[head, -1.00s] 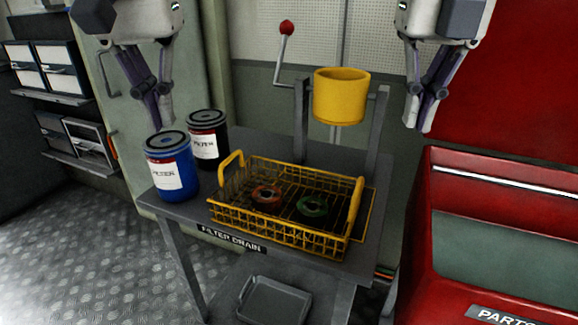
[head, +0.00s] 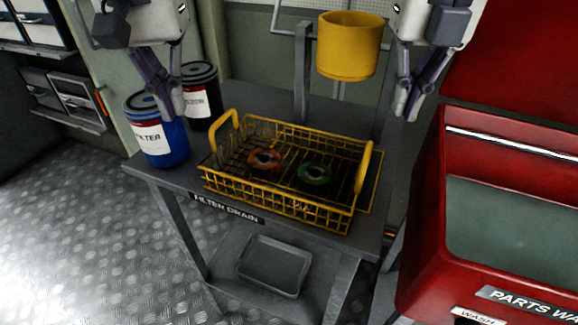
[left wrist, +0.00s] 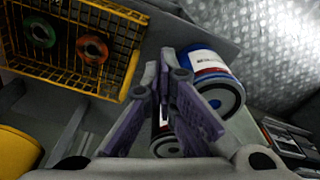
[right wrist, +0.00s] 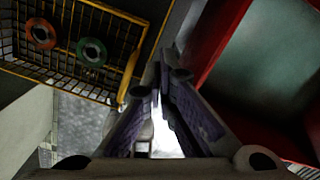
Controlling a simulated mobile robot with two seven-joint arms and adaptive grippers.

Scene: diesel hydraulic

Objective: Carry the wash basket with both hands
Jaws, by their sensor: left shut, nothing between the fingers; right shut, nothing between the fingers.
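The yellow wire wash basket (head: 275,208) sits on the grey filter drain table (head: 255,100), with a raised handle at its left and right ends. An orange ring (head: 264,159) and a green ring (head: 314,173) lie inside it. My left gripper (head: 172,112) is shut and empty, above and left of the basket, in front of the filter cans. My right gripper (head: 405,112) is shut and empty, above and right of the right handle. Neither touches the basket. The basket also shows in the left wrist view (left wrist: 62,78) and the right wrist view (right wrist: 120,16).
A blue filter can (head: 160,140) and a black filter can (head: 199,92) stand left of the basket. A yellow cup (head: 348,48) hangs on a frame behind it. A red parts washer (head: 425,235) stands at the right. A grey tray (head: 274,265) lies on the lower shelf.

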